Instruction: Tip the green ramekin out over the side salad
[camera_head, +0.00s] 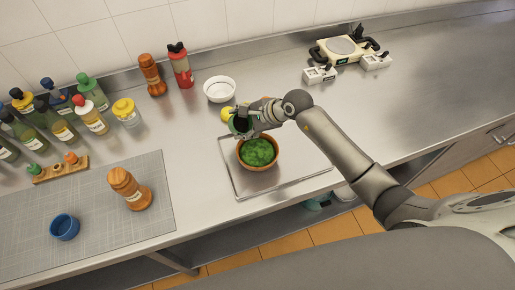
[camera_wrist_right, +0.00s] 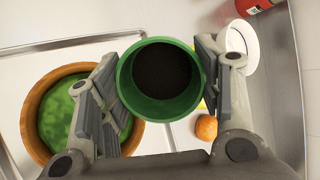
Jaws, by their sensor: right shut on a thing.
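My right gripper (camera_head: 246,118) is shut on the green ramekin (camera_head: 237,126), just behind and above the salad bowl. In the right wrist view the fingers press on both sides of the ramekin (camera_wrist_right: 126,88). Its open mouth faces that camera and its inside looks dark; I cannot tell what it holds. The side salad (camera_head: 258,152) is green leaves in a brown bowl (camera_head: 262,169) on a metal tray (camera_head: 304,175). In the right wrist view the salad (camera_wrist_right: 57,120) lies left of the ramekin, partly hidden by a finger. My left gripper is not in view.
A yellow thing (camera_head: 227,113) is beside the ramekin. A second mill (camera_head: 129,188) and blue cup (camera_head: 65,227) stand on the grey mat at left.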

